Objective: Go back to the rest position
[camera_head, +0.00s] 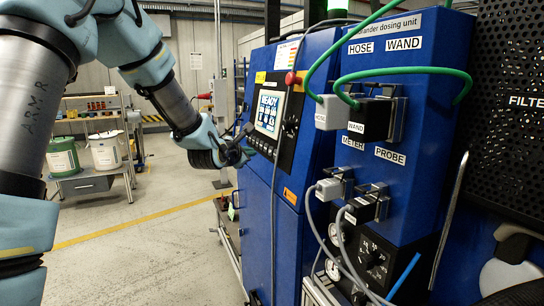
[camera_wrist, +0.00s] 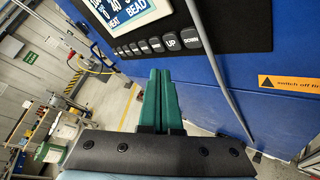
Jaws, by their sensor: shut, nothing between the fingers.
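My gripper (camera_head: 246,146) is at the end of my arm, in front of the button row of the blue dosing unit (camera_head: 290,215). In the wrist view, my gripper (camera_wrist: 160,75) has its two green fingers together with nothing between them. Its tips point toward the panel with the buttons (camera_wrist: 160,43), including UP and DOWN. I cannot tell whether the tips touch the panel. The lit display (camera_head: 269,112) reads READY in the head view, and its lower part (camera_wrist: 125,10) shows at the top of the wrist view.
A red stop button (camera_head: 292,79) sits above the display. Green hoses (camera_head: 400,72) and grey cables (camera_head: 345,255) hang on the blue cabinet at right. A shelf with pails (camera_head: 105,152) stands at back left. The floor (camera_head: 160,260) left of the unit is clear.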

